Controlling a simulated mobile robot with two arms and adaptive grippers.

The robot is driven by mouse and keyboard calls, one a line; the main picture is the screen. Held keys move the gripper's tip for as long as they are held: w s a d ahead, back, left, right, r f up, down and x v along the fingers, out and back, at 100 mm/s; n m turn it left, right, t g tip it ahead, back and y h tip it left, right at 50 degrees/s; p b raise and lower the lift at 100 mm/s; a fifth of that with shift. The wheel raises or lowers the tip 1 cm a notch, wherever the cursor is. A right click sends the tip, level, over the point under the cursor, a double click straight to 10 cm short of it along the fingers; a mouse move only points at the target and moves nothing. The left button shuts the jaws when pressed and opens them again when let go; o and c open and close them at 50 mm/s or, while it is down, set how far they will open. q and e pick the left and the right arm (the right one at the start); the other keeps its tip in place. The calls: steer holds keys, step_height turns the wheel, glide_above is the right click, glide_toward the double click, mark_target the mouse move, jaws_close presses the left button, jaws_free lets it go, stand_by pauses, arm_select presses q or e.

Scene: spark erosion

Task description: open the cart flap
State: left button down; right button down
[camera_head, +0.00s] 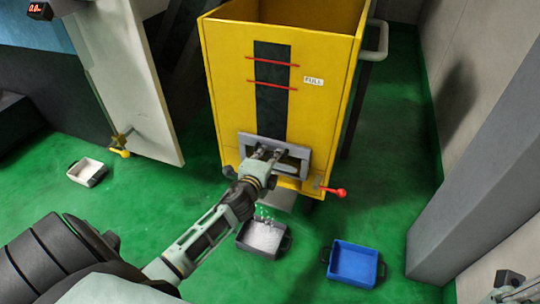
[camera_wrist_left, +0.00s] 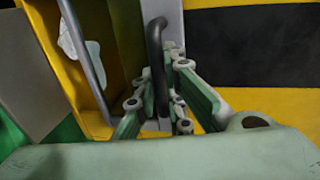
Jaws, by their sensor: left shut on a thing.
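The yellow cart (camera_head: 225,100) stands at the top middle of the head view. Its grey flap (camera_head: 262,142) sits low on the front, above a slot-like opening. My left gripper (camera_head: 265,154) reaches the flap from below. In the left wrist view, my left gripper (camera_wrist_left: 160,98) is shut on the dark curved handle (camera_wrist_left: 156,45). The flap stands away from the cart front, and a yellow inner space (camera_wrist_left: 120,40) with pale material shows beside it. White specks hang above a grey tray (camera_head: 262,238) under the flap.
A red-knobbed lever (camera_head: 335,191) sticks out at the cart's lower right. A blue tray (camera_head: 354,264) and a white tray (camera_head: 88,172) lie on the green floor. A grey pillar (camera_head: 470,170) stands at right. A pale machine door (camera_head: 130,90) hangs at left.

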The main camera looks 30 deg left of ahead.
arm_select(q)
steer(key=c, duration=1.8)
jaws_free()
steer(key=shift+r, duration=0.1)
steer(key=shift+s, duration=0.1)
steer(key=v, duration=1.2)
steer(key=shift+a, duration=0.1)
